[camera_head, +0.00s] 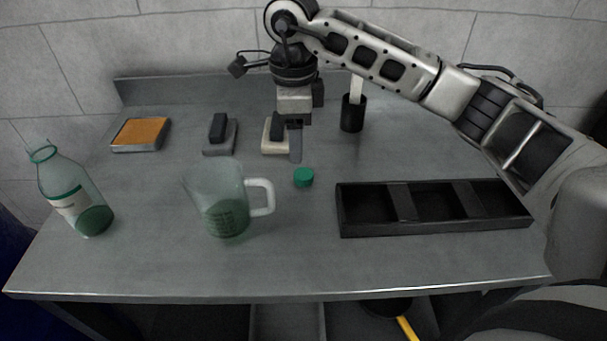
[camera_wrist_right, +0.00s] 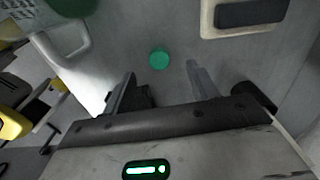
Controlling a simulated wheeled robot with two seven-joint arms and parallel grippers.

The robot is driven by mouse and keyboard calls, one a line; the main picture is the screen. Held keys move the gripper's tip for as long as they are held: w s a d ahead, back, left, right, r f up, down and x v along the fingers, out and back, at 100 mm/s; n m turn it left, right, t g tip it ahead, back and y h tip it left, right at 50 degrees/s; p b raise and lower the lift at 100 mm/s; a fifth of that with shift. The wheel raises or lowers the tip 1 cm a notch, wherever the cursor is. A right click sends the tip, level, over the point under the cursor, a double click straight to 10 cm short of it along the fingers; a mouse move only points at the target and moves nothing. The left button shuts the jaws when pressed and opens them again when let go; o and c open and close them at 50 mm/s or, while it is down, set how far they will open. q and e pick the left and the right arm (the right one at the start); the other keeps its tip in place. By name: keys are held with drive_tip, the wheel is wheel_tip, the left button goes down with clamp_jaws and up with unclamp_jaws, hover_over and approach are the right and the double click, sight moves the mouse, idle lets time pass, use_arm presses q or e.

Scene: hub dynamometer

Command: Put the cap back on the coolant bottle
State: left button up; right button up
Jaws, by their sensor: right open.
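The coolant bottle (camera_head: 70,195) is clear with a white label and a little green liquid. It stands uncapped at the left of the bench, with a green ring at its neck. The green cap (camera_head: 303,177) lies on the bench right of the measuring jug. My right gripper (camera_head: 295,157) is above the bench, behind the cap in the head view. In the right wrist view the cap (camera_wrist_right: 159,59) shows beyond and between the tips of the open, empty jaws (camera_wrist_right: 160,85). My left gripper is not in view.
The clear measuring jug (camera_head: 222,205) with green liquid stands between bottle and cap. A black compartment tray (camera_head: 430,229) lies at the right. Behind are a black cup (camera_head: 352,113), two brush-like blocks (camera_head: 219,138) (camera_head: 271,146) and an orange-topped tray (camera_head: 140,134). The front middle is clear.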

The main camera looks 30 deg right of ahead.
sight(301, 174)
drive_tip(key=shift+f, duration=1.15)
drive_tip(key=shift+s+d+f+p, duration=0.1)
drive_tip(key=shift+s+f, duration=0.05)
drive_tip(key=shift+f, duration=0.7)
drive_tip(key=shift+s+d+f+p, duration=0.1)
drive_tip(key=shift+s+d+f, duration=0.05)
drive_tip(key=shift+f, duration=0.75)
drive_tip(key=shift+s+d+f+p, duration=0.1)
drive_tip(key=shift+s+f, duration=0.05)
drive_tip(key=shift+f, duration=0.7)
drive_tip(key=c, duration=1.1)
